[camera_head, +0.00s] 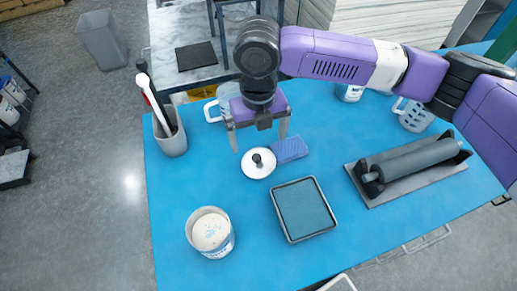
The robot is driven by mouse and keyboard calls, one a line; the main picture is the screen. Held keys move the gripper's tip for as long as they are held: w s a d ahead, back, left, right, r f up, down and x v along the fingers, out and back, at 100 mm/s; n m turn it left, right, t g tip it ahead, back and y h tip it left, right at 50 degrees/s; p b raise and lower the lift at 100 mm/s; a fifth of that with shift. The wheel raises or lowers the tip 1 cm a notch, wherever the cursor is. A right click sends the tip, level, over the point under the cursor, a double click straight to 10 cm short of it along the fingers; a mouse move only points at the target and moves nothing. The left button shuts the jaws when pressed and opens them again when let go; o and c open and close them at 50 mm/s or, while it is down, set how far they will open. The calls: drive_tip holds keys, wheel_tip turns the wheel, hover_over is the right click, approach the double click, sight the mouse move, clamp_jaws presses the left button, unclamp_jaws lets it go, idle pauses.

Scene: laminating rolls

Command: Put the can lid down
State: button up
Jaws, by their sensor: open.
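The can lid (254,169) is a white disc with a dark knob (258,158). It lies on the blue table, beside the left end of a blue block (290,149). My gripper (260,143) is open, its two fingers pointing down above and behind the lid, with nothing visible between them. From this angle I cannot tell the exact height of the fingertips over the table. An open can (225,247) with pale speckled contents stands at the front left of the table.
A dark tray (304,207) lies right of the lid. A roller on a grey plate (372,195) lies at the right. A grey holder (170,144) with tools stands at the left edge. Mugs stand at the back. Blue table (180,270) is clear left of the can.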

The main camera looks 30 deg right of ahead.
drive_tip(key=shift+r, duration=1.95)
